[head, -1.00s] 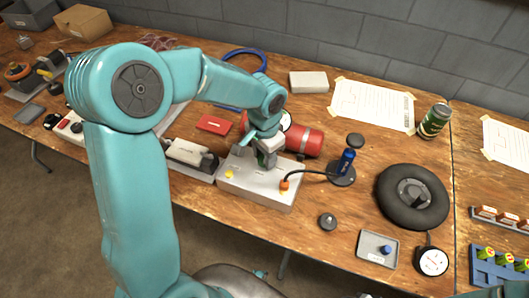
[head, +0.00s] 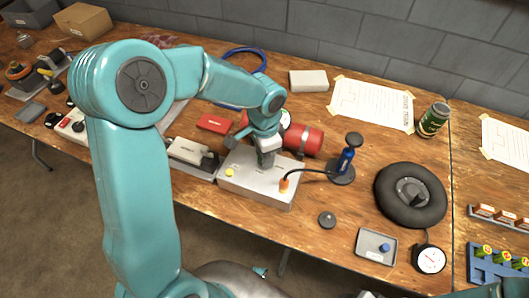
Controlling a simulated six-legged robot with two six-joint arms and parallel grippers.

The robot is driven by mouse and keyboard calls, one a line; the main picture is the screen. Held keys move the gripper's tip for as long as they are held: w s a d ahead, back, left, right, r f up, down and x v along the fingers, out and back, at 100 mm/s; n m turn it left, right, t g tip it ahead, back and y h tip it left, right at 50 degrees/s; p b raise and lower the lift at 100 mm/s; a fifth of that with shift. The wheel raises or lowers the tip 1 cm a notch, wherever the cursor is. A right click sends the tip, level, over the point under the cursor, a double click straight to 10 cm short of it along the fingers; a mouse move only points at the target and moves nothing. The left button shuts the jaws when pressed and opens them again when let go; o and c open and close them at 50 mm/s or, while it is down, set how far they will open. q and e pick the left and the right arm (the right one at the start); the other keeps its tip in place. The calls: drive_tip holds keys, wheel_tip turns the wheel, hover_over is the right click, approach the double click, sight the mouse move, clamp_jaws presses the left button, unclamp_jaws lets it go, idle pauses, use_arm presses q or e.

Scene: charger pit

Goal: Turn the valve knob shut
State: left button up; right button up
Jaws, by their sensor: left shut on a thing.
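A light grey metal box (head: 240,183) stands near the front edge of the wooden bench. It has a yellow button (head: 229,173) on top and an orange plug (head: 284,185) with a black cable at its right. My left gripper (head: 266,162) comes down from above onto the middle of the box top. Its fingers are shut on what I take to be the valve knob. The knob itself is hidden by the fingers, so I cannot see how far it is turned. My right gripper is not in view.
A red cylinder (head: 305,139) lies just behind the box. A blue hand pump (head: 345,161) stands to its right, with a black tyre (head: 410,196) further right. A small grey tray (head: 377,251) and a dial gauge (head: 430,259) are near the front edge.

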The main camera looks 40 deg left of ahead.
use_arm(q)
drive_tip(key=shift+w+r, duration=0.1)
drive_tip(key=shift+r, duration=0.05)
drive_tip(key=o, duration=1.1)
drive_tip(key=shift+c, duration=0.2)
wheel_tip(320, 180, up, 16)
drive_tip(key=p, duration=0.1)
drive_tip(key=shift+r+p, duration=0.15)
drive_tip(key=shift+p, duration=0.25)
